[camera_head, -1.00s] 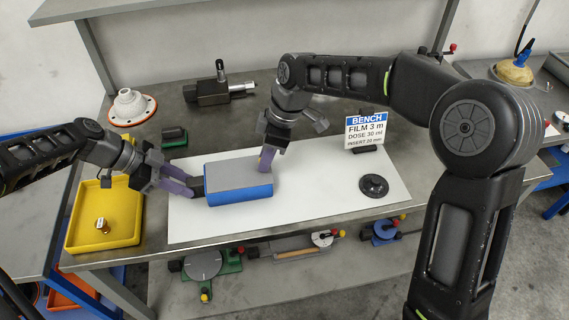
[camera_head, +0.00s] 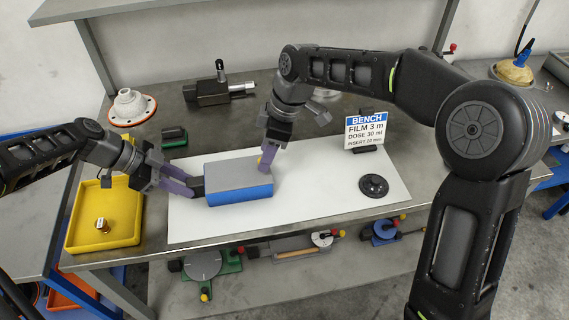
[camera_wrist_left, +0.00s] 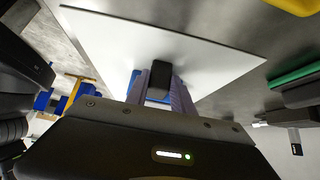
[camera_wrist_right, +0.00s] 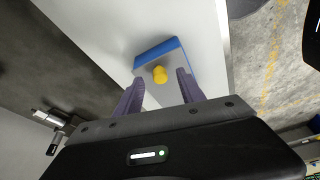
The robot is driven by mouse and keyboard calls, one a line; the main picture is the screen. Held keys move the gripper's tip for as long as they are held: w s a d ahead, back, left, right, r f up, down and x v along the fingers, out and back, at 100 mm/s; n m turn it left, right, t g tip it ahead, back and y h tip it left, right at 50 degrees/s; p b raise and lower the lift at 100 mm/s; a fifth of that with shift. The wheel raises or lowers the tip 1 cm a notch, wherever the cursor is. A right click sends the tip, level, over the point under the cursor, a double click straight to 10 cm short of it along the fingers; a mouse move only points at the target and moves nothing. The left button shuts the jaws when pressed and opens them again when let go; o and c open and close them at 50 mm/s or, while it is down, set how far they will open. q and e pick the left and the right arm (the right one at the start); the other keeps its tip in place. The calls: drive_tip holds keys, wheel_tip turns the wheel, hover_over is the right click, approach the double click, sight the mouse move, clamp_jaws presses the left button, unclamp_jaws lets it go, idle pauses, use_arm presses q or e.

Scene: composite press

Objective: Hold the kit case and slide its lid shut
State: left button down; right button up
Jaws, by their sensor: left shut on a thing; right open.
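The kit case (camera_head: 240,196) is a blue box lying on the white mat, with a flat grey lid (camera_head: 232,175) covering its top in the head view. My left gripper (camera_head: 194,187) is shut on the black grip block at the case's left end; that block (camera_wrist_left: 161,75) also shows between the fingers in the left wrist view. A yellow knob (camera_wrist_right: 160,74) stands on the lid near its right end. My right gripper (camera_head: 266,160) is open at the knob, and in the right wrist view the knob lies ahead, between the spread fingers and apart from them.
The white mat (camera_head: 310,190) is clear right of the case, up to a black disc (camera_head: 373,186). A bench sign (camera_head: 364,131) stands behind. A yellow tray (camera_head: 120,232) is at the left. A dark green-based block (camera_head: 173,137) sits behind the case.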

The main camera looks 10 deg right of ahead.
drive_tip(key=v, duration=1)
idle(0.5)
use_arm(q)
drive_tip(key=c, duration=1)
unclamp_jaws()
drive_tip(key=v, duration=1.2)
drive_tip(key=shift+f, duration=0.1)
